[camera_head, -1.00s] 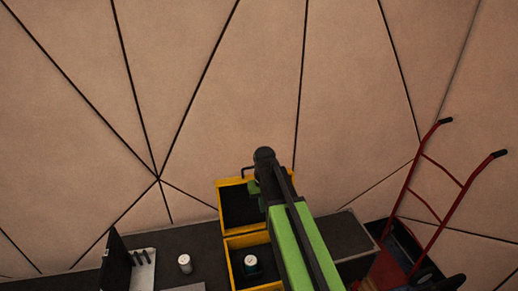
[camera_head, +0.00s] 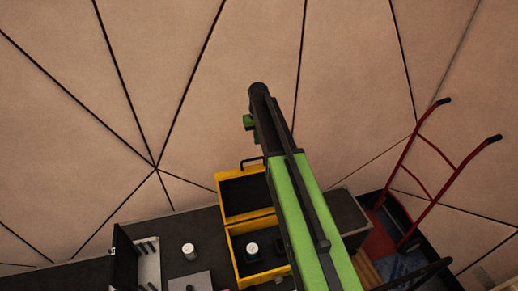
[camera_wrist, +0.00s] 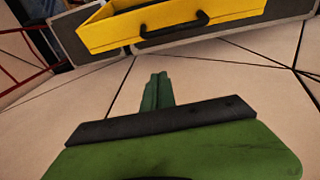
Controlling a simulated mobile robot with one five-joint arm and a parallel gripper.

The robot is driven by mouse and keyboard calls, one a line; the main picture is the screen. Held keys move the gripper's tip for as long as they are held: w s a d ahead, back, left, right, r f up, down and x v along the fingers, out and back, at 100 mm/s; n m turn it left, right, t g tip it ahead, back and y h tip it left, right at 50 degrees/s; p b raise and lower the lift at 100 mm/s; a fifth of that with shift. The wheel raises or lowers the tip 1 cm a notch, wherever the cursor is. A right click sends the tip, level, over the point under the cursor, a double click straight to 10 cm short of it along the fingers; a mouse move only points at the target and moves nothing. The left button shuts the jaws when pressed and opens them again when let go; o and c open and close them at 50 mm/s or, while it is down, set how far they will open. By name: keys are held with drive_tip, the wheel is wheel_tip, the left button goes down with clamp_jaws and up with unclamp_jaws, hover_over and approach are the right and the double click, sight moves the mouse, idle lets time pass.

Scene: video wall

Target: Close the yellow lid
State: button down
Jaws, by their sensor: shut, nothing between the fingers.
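The yellow lid (camera_head: 242,198) stands open and upright at the back of a yellow box (camera_head: 232,258) in the head view. Its dark inner face shows and its black handle (camera_head: 252,161) is on the top edge. My gripper (camera_head: 249,122) is shut and empty, above the lid in the head picture and apart from it. My arm hides the right side of the box. In the wrist view the shut green fingers (camera_wrist: 157,90) point towards the lid (camera_wrist: 230,12) and its handle (camera_wrist: 174,24), with a gap between.
A white-topped can (camera_head: 252,248) is inside the box, and another (camera_head: 189,251) stands on the dark table to the left. An open black case (camera_head: 124,255) is farther left. A red hand truck (camera_head: 440,170) stands at the right. The wall is behind.

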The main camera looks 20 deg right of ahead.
sight(260, 158)
wheel_tip(260, 158, down, 11)
drive_tip(key=b, duration=1)
drive_tip(key=s+r+p, duration=0.2)
drive_tip(key=s, duration=0.1)
drive_tip(key=shift+s+r, duration=0.15)
drive_tip(key=shift+r, duration=0.2)
drive_tip(key=shift+f, duration=0.1)
